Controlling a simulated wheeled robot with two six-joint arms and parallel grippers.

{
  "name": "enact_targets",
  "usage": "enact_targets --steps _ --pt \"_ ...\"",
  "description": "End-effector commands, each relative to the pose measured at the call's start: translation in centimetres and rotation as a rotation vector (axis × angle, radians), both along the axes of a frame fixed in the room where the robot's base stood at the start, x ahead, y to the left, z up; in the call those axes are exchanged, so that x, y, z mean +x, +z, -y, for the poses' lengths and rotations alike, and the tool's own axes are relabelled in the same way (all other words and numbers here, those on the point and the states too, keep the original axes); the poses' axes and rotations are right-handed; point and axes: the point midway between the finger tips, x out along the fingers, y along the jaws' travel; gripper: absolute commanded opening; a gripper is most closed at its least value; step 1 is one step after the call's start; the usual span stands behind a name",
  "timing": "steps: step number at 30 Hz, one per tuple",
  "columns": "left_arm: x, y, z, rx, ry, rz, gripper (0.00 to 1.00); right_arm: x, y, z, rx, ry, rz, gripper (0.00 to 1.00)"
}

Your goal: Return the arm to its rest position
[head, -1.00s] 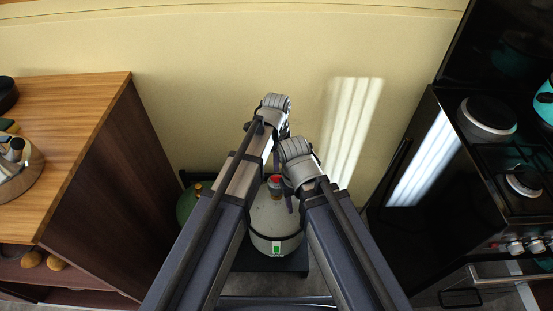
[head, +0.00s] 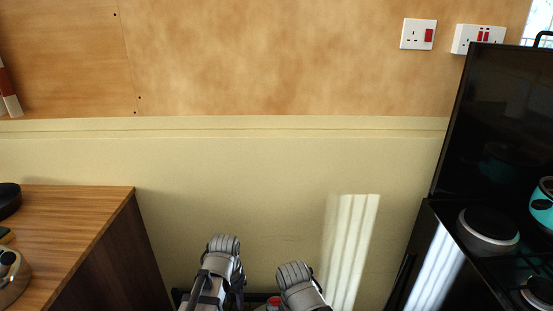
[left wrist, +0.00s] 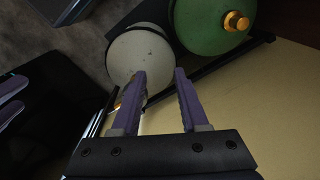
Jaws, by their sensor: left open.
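My left gripper (head: 238,287) hangs at the bottom of the head view, below its grey wrist. In the left wrist view its two purple fingers (left wrist: 160,74) are apart with nothing between them. The fingers point toward a pale round cylinder (left wrist: 140,55) and a green cylinder (left wrist: 212,22) with a brass fitting, by the wall. I cannot tell how far off they are. My right wrist (head: 300,287) is beside the left one; its fingers do not show in the head view. Purple bars at the left edge of the wrist view may be the right gripper's fingers.
A plain cream wall (head: 240,170) is ahead. The space above my arms is clear.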

Motion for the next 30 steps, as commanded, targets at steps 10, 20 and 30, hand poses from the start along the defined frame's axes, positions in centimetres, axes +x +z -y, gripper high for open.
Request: enact_targets --steps 10,20,30 --pt "-3.6 0.0 -4.1 -0.021 0.441 0.018 0.44 0.0 0.0 0.0 0.0 0.0 0.0 0.5" --pt "-5.6 0.0 -0.8 0.013 0.42 -0.009 0.44 0.0 0.0 0.0 0.0 0.0 0.0 0.5" --pt "-8.5 0.0 4.3 0.078 0.262 -0.047 0.44 0.0 0.0 0.0 0.0 0.0 0.0 0.5"
